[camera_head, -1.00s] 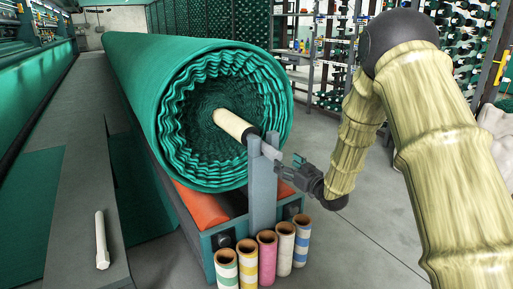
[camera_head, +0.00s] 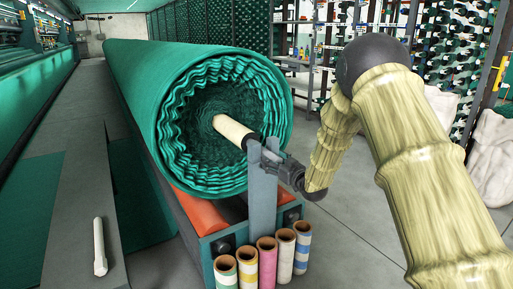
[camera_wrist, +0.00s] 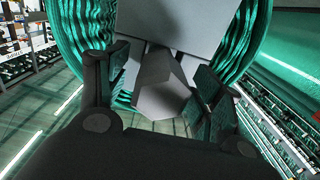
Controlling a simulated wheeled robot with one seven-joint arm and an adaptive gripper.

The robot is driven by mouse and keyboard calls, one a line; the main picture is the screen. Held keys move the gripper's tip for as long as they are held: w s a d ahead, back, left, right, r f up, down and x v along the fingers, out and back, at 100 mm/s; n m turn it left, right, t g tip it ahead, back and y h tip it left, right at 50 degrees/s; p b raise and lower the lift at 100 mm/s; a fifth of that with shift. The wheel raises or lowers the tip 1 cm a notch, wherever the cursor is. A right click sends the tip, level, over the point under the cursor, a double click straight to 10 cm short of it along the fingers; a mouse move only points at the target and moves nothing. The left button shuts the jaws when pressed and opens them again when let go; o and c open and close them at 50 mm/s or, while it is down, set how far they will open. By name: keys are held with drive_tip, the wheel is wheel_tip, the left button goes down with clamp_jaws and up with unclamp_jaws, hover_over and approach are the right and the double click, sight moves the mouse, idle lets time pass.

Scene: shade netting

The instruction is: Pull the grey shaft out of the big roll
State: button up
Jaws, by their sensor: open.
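The big green netting roll (camera_head: 180,110) lies along the middle of the head view, its ruffled open end facing me. A cream core tube (camera_head: 233,129) sticks out of its centre, toward a forked grey upright (camera_head: 262,200). My gripper (camera_head: 273,158) is beside the top of this upright, at the shaft's outer end. In the wrist view, the faceted end of the grey shaft (camera_wrist: 158,97) lies between my open fingers (camera_wrist: 160,85). The fingers stand on both sides of it, and I see no clear grip. The shaft's inner length is hidden in the tube and roll.
Several coloured tubes (camera_head: 266,262) stand in front of the roll's stand, below my gripper. A pale rod (camera_head: 99,247) lies on the grey bench at left. Racks of spools (camera_head: 455,60) and white sacks (camera_head: 490,158) stand at right. Floor at front right is clear.

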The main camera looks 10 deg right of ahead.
drive_tip(key=shift+w+r, duration=0.1)
idle(0.6)
drive_tip(key=c, duration=1.3)
drive_tip(key=shift+r, duration=0.1)
drive_tip(key=shift+c, duration=0.7)
drive_tip(key=shift+p+v, duration=0.55)
drive_tip(key=shift+v, duration=0.2)
